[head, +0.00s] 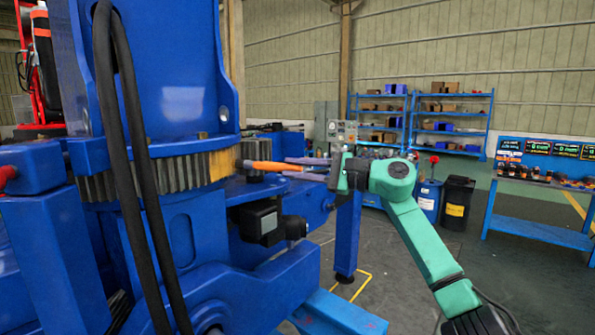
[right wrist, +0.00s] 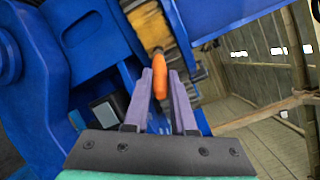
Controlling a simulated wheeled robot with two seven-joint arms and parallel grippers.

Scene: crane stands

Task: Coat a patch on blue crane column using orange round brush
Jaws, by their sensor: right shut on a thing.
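The blue crane column (head: 178,75) stands at the left in the head view, with a grey toothed ring (head: 180,173) around its lower part. A yellow-orange patch (head: 221,164) covers part of the ring's right side; it also shows in the right wrist view (right wrist: 153,32). My right gripper (head: 300,161) is shut on the orange round brush (head: 262,166), which points left with its tip at or very near the patch. The brush (right wrist: 160,80) sits between the purple fingers in the right wrist view. I cannot tell whether the bristles touch. My left gripper is not in view.
Black hoses (head: 132,130) hang in front of the column. A black boxy part (head: 258,221) on the blue base sits below the brush. Blue shelves (head: 436,118), a black bin (head: 457,202) and a blue workbench (head: 535,228) stand farther right. Floor is clear between.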

